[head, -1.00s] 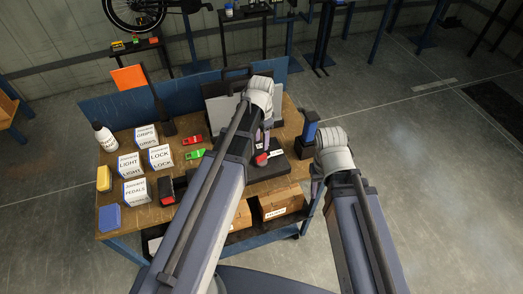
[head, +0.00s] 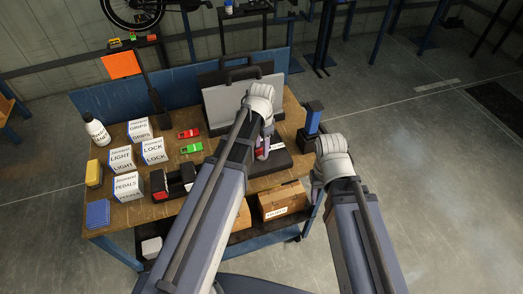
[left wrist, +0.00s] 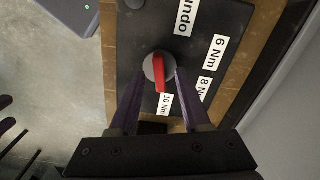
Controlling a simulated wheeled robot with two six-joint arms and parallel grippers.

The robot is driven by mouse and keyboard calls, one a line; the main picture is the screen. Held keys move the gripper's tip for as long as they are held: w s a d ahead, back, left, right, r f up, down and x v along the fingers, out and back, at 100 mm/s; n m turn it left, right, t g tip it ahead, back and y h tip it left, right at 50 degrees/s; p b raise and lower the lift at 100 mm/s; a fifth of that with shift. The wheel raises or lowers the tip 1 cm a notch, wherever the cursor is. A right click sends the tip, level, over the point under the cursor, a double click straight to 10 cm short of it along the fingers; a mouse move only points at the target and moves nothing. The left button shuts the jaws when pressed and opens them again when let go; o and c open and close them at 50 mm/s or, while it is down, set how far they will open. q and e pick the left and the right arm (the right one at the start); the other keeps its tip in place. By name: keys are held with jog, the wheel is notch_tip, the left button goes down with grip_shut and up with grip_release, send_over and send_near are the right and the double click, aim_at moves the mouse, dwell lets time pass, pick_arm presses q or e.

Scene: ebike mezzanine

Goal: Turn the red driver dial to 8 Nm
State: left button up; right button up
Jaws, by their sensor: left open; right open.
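The red driver dial (left wrist: 160,72) is a red bar on a round grey base, set in a dark panel (left wrist: 205,15). One end of the bar points toward the 10 Nm label (left wrist: 166,103). The 8 Nm label (left wrist: 204,88) and 6 Nm label (left wrist: 215,52) lie to its right, partly cut or turned. My left gripper (left wrist: 160,72) is open, with a finger on each side of the dial; whether they touch it is unclear. In the head view my left gripper (head: 262,150) mostly covers the dial. My right gripper (head: 317,188) is off the bench's right side, its fingers mostly hidden.
The wooden bench (head: 130,213) holds several white boxes (head: 154,150), red (head: 188,133) and green (head: 191,148) items, and a grey case (head: 228,98) behind the panel. A blue block-like holder (head: 313,118) stands at the right edge. Cardboard boxes (head: 284,201) sit below.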

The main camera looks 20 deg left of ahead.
pick_arm(q)
grip_shut()
dwell(0.4)
